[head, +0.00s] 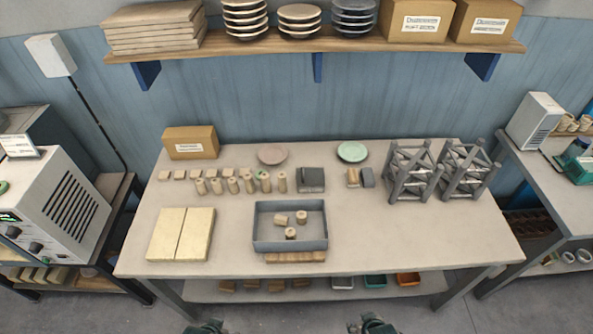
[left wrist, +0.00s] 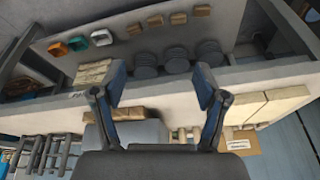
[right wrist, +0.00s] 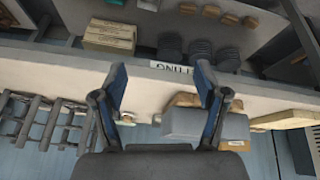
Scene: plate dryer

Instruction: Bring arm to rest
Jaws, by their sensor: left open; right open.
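My left gripper (head: 203,327) and my right gripper (head: 373,323) show only in part at the bottom edge of the head view, in front of the table (head: 385,232) and apart from each other. In the left wrist view my left gripper (left wrist: 160,85) has its fingers spread with nothing between them. In the right wrist view my right gripper (right wrist: 160,85) is also spread and empty. A pink plate (head: 272,154) and a green plate (head: 352,151) lie at the back of the table. Two grey racks (head: 410,172) (head: 464,170) stand upright at the table's right.
A grey tray (head: 290,244) holds small wooden cylinders. Pale boards (head: 181,234), several cylinders and a cardboard box (head: 191,142) occupy the left. A shelf (head: 330,46) with dishes and boxes hangs above. The table's front right is clear.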

